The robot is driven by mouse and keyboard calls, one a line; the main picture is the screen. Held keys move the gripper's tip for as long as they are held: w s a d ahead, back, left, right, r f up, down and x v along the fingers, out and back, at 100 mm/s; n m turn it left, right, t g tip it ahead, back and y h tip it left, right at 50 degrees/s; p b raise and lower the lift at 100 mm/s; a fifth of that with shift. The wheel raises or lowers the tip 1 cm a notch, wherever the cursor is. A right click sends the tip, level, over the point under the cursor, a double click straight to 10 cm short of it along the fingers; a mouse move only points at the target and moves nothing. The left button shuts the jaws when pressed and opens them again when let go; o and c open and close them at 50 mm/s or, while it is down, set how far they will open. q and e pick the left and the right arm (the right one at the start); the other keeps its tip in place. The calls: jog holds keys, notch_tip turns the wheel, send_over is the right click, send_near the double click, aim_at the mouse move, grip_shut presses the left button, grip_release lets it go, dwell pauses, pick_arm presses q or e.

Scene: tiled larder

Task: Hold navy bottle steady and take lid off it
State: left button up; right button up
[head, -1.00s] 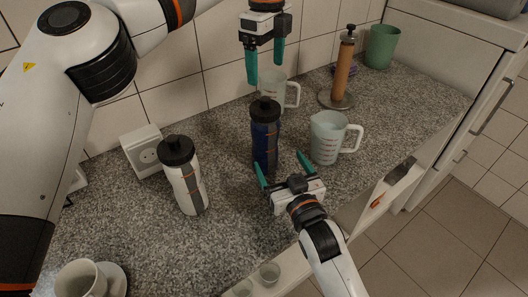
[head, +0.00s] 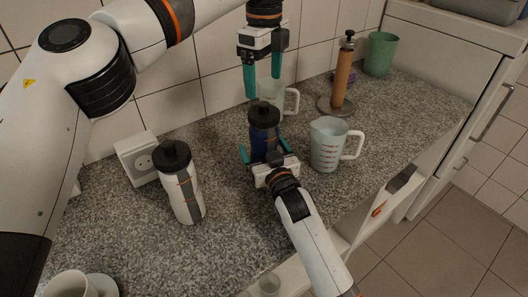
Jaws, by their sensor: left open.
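The navy bottle (head: 264,137) stands upright on the speckled counter, with a black lid (head: 263,114) on top. My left gripper (head: 263,80) points down, open and empty, above the bottle and apart from the lid. My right gripper (head: 262,155) reaches in from the front at the bottle's lower body, its fingers spread to either side. Its left finger shows beside the bottle; the other is partly hidden, and I cannot tell whether either touches. The bottle's base is hidden behind the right gripper.
Measuring jugs stand right (head: 327,146) and behind (head: 271,92). A paper-roll holder (head: 342,75) and green cup (head: 380,55) are farther back. A cup (head: 70,286) is front left.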

jog(key=shift+w+a, duration=0.15)
jog(key=shift+w, duration=0.25)
jog(key=shift+c, duration=0.4)
